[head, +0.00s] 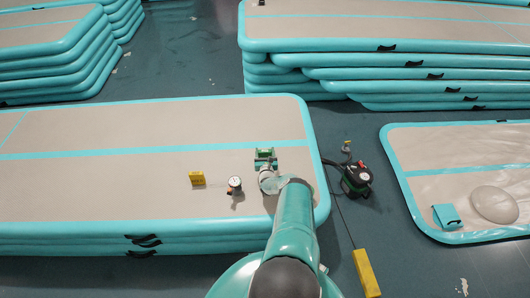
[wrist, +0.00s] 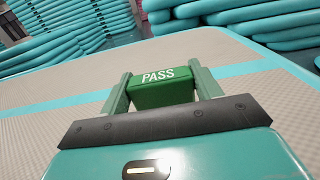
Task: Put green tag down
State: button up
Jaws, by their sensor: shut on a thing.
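The green tag (wrist: 162,88) with the word PASS on it sits between the two green fingers of my gripper (wrist: 160,92) in the wrist view. My gripper is shut on it. I cannot tell whether the tag touches the track's surface.
A dark pump (head: 356,178) and a yellow block (head: 366,273) are on the floor at right. A flat track (head: 420,222) lies further right. The track's left half is clear.

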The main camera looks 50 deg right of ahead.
jog(key=shift+f, duration=0.2)
jog(key=o, duration=1)
